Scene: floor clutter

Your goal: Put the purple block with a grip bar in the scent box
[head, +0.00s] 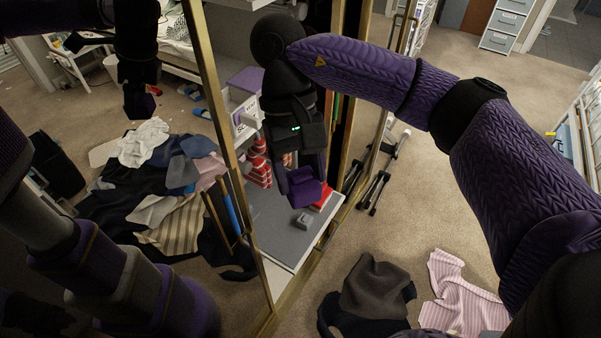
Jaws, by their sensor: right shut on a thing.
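My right gripper (303,178) points down inside the gold-framed cabinet, above its grey shelf. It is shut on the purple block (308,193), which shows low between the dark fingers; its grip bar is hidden. A white box (240,108) with partly hidden lettering starting "SC", apparently the scent box, stands left of the gripper, behind the gold frame edge. A purple surface shows at its top; I cannot tell whether it is a lid. The held block is apart from this box. My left gripper (141,106) hangs at upper left, dark, its jaws unclear.
The grey shelf (285,235) bears a small grey object (304,220), red-and-white items (259,165) and a red item (324,195). Gold frame posts stand close on both sides. Clothes (375,290) lie on the floor in front; a large clothes pile (165,190) is at left.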

